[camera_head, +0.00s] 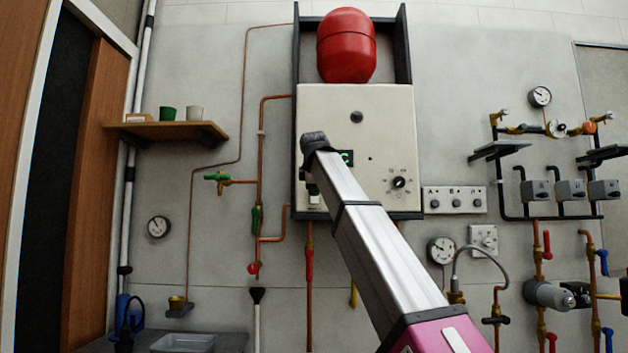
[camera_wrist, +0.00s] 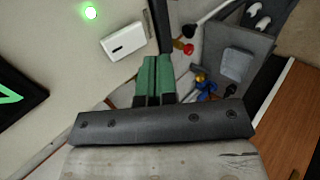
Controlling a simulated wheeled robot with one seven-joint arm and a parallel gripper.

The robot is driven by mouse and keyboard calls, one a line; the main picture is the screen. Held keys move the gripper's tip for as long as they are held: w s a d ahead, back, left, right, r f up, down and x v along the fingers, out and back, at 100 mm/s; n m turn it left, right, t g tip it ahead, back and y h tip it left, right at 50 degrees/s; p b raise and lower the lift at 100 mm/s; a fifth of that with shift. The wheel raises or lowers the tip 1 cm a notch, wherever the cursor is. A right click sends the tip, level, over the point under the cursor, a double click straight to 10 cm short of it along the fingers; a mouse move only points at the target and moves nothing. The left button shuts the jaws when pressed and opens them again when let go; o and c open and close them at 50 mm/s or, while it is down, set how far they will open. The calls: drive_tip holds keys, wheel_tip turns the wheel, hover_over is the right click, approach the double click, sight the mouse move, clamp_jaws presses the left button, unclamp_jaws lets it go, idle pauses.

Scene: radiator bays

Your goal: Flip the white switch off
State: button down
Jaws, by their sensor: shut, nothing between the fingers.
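The white switch (camera_wrist: 124,41) is a small white plate with a short dark slot on the panel face, up and left of my fingertips in the wrist view. In the head view it shows small at the lower left of the cream boiler panel (camera_head: 385,120). My gripper (camera_wrist: 153,60) has green fingers, shut together with nothing between them. They appear apart from the switch, though the depth of the gap is hard to judge. In the head view my arm covers part of the panel and mostly hides the gripper. The switch's position is too small to read.
A lit green lamp (camera_wrist: 90,12) and a black display (camera_wrist: 15,100) are on the panel near the switch. A dial (camera_head: 399,183) sits at the panel's lower right. Copper pipes (camera_head: 262,170) and a green-handled valve (camera_head: 217,178) are left of the panel. A red tank (camera_head: 346,45) is above.

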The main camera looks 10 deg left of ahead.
sight(314, 201)
drive_tip(key=shift+w+a+f, duration=0.2)
drive_tip(key=shift+w+f, duration=0.1)
drive_tip(key=shift+w, duration=0.55)
drive_tip(key=shift+w+a+f, duration=0.2)
drive_tip(key=shift+w+f, duration=0.05)
drive_tip(key=shift+w, duration=0.55)
drive_tip(key=shift+w+a+f, duration=0.2)
drive_tip(key=shift+w+f, duration=0.1)
drive_tip(key=shift+w, duration=0.55)
drive_tip(key=shift+f, duration=0.1)
drive_tip(key=shift+w+f+t, duration=0.1)
drive_tip(key=shift+f+t, duration=0.05)
drive_tip(key=shift+t, duration=0.25)
drive_tip(key=shift+w+r, duration=0.1)
drive_tip(key=shift+r, duration=0.1)
drive_tip(key=shift+r, duration=0.85)
